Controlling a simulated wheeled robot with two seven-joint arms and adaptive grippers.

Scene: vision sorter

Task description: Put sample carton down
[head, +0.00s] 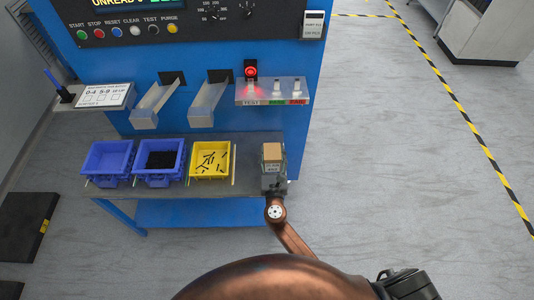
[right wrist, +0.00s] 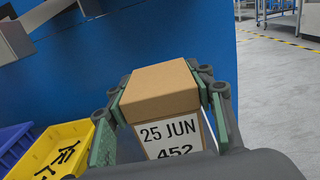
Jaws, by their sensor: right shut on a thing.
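The sample carton (head: 271,153) is a small brown box with a white label. In the right wrist view the carton (right wrist: 160,90) shows its plain top and a label reading "25 JUN" and "452". My right gripper (head: 273,168) is shut on it, with green-padded fingers on its two sides; they also show in the right wrist view (right wrist: 160,110). The carton is at the right end of the grey shelf (head: 252,150), right of the yellow bin. Whether its underside touches the shelf is hidden. My left gripper is not in view.
Two blue bins (head: 108,160) (head: 160,160) and a yellow bin (head: 209,161) with dark pieces stand on the shelf. Above are two metal chutes (head: 155,103) (head: 209,103) and a sample ledge (head: 272,97) with a lit red light (head: 251,72). Open floor lies to the right.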

